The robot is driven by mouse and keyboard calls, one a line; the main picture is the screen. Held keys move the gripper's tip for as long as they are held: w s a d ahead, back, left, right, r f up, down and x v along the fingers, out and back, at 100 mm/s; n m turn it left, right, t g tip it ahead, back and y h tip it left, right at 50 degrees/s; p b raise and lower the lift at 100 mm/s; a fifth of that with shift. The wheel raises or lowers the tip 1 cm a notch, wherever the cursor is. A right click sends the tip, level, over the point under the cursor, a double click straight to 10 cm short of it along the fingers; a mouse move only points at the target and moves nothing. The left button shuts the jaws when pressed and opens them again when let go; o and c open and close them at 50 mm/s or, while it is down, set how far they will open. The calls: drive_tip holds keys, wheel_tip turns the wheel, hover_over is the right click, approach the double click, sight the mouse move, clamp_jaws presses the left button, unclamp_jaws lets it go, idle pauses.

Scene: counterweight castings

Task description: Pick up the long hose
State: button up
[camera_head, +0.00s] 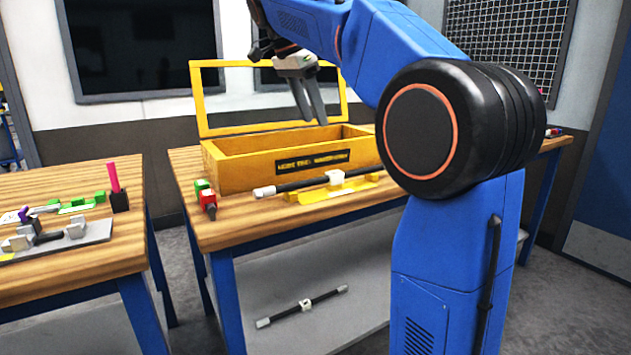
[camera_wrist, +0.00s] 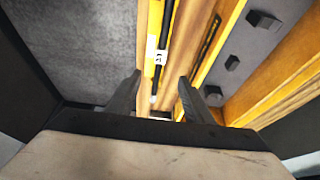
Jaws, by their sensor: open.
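A long black hose (camera_head: 300,185) with light end fittings and a white collar lies on the wooden bench, in front of the yellow box. Its right part rests over a yellow holder (camera_head: 340,189). In the wrist view the hose (camera_wrist: 166,28) runs up the picture, its white collar ahead of and between the fingers. A second, seemingly shorter black hose (camera_head: 325,297) with a white collar lies on the grey lower shelf. My gripper (camera_head: 314,121) is open and empty, pointing down above the bench near the box; it also shows in the wrist view (camera_wrist: 159,76).
The yellow box (camera_head: 235,174) with an upright frame lid stands behind the hose; dark blocks (camera_wrist: 263,21) show inside it. A red and green item (camera_head: 207,201) sits at the bench's left corner. A second bench (camera_head: 100,255) with small parts stands left, across a gap.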

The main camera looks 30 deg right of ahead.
sight(334, 172)
drive_tip(key=x, duration=1.7)
drive_tip(key=shift+f, duration=0.1)
drive_tip(key=c, duration=1.1)
